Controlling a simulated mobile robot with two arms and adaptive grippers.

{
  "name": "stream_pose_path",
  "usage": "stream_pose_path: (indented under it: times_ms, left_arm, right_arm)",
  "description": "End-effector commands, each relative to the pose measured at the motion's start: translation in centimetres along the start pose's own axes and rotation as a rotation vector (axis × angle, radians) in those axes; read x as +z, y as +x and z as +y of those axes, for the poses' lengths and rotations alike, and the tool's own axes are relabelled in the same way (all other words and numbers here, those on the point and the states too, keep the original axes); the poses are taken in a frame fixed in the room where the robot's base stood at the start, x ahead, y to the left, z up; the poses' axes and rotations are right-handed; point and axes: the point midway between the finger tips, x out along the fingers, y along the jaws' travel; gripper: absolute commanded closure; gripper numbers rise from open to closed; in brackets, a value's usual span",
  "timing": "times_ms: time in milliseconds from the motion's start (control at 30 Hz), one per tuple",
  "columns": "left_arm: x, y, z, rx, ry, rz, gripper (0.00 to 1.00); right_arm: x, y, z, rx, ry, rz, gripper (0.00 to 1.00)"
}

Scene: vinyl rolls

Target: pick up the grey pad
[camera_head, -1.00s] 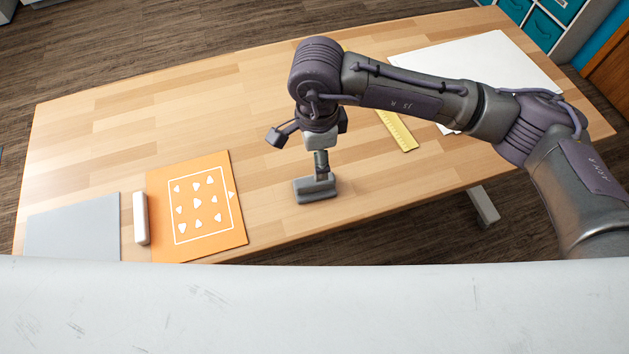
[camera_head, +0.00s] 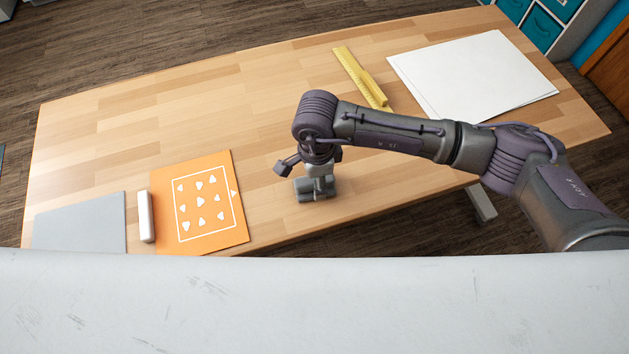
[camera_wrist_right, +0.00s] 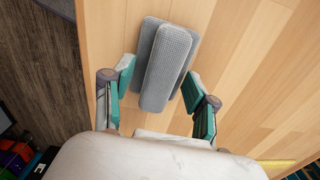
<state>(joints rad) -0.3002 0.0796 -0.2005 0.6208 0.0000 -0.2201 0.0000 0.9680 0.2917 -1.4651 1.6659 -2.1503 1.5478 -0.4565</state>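The grey pad (camera_head: 305,196) is a small ridged-topped block with a narrower raised bar along it, lying on the table near its front edge. In the right wrist view the pad (camera_wrist_right: 150,98) lies between the two teal-lined fingers. My right gripper (camera_wrist_right: 158,76) is open above it, with one finger to each side and visible gaps to the pad. In the head view my right gripper (camera_head: 319,183) is directly over the pad and partly hides it. My left gripper is not in view.
Left of the pad lie an orange card (camera_head: 220,224) with white shapes, a white bar (camera_head: 147,216) and a flat grey sheet (camera_head: 80,224). A yellow ruler-like tool (camera_head: 362,78) and white sheets (camera_head: 480,75) lie toward the back right. The table's middle (camera_head: 190,110) is clear.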

Motion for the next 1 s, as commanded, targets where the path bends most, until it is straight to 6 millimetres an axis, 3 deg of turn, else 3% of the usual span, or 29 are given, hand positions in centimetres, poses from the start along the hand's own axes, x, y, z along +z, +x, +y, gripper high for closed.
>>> stream_pose_path:
  times_ms: [33, 267, 667, 867, 1000]
  left_arm:
    - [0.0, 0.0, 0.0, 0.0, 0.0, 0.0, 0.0]
    - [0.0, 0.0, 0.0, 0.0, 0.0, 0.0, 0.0]
    - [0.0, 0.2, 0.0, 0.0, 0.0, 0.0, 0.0]
    - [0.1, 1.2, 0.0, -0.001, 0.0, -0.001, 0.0]
    - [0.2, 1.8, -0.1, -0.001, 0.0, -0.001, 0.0]
  right_arm:
    - [0.0, 0.0, 0.0, 0.0, 0.0, 0.0, 0.55]
    - [0.0, -0.1, 0.0, 0.0, 0.0, 0.0, 0.93]
    - [0.0, -0.7, -0.1, -0.004, 0.0, -0.001, 0.94]
    - [0.0, -3.5, -0.2, -0.007, -0.002, -0.001, 0.94]
    - [-1.3, -5.5, 2.4, -0.003, -0.003, 0.0, 0.94]
